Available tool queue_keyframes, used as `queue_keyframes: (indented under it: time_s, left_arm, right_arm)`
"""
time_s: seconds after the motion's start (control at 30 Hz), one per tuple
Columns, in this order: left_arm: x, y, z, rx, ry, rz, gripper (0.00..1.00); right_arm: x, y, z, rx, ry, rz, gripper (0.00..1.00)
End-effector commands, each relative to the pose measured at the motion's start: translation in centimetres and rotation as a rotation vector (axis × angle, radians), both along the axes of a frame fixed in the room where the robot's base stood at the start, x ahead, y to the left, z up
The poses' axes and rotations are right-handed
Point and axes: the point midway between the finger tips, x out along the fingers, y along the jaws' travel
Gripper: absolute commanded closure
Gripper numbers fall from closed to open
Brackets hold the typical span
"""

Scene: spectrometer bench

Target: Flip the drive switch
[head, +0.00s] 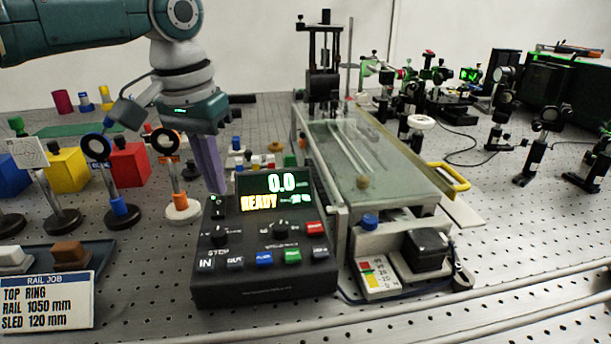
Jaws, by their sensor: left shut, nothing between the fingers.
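The black control box (265,278) stands on the bench in the middle of the view. Its lit display (282,182) reads 0.0 and READY. A small switch (218,205) sits at the box's upper left corner; its label and lever position are too small to tell, so I cannot be sure it is the drive switch. My left gripper (217,188) points down with its purple fingers shut and empty. The fingertips are just behind or above that corner; I cannot tell whether they touch it. My right gripper is not in view.
A glass-topped rail unit (385,185) stands right of the box, with a small keypad (377,278) at its front. Ringed optic posts (122,205) and colored blocks (66,170) stand left. A RAIL JOB card (48,302) is at the front left. The front right bench is clear.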

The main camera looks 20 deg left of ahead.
Motion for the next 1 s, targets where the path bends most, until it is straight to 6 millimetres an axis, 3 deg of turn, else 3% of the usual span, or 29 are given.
queue_keyframes:
  time_s: [1.0]
  left_arm:
    - [0.0,0.0,-1.4,0.000,0.000,0.000,1.00]
  right_arm:
    - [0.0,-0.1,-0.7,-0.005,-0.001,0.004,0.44]
